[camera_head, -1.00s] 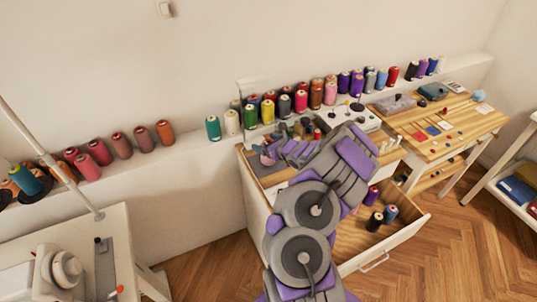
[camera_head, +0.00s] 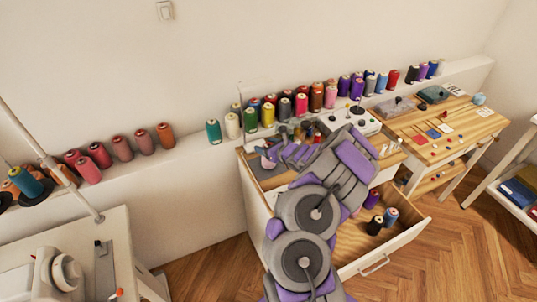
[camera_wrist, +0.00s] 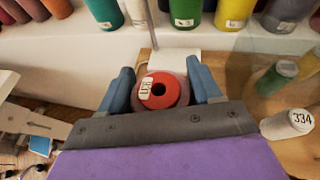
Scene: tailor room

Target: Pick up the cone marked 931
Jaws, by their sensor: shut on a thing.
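A cone with a red-orange top (camera_wrist: 159,91) and a hole in its middle stands between my gripper's two blue-grey fingers in the wrist view. A small white label lies on its top; its digits are turned and look like 931. My gripper (camera_wrist: 163,92) is shut on this cone, one finger on each side. The lower part of the cone is hidden by the gripper's dark bar. In the head view my gripper (camera_head: 272,158) is over the left part of the wooden cabinet top, and the cone cannot be made out clearly.
A row of coloured cones stands on the wall ledge (camera_head: 180,156) behind. Below my arm an open drawer (camera_head: 352,238) holds several cones. A wooden table (camera_head: 455,130) is at right.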

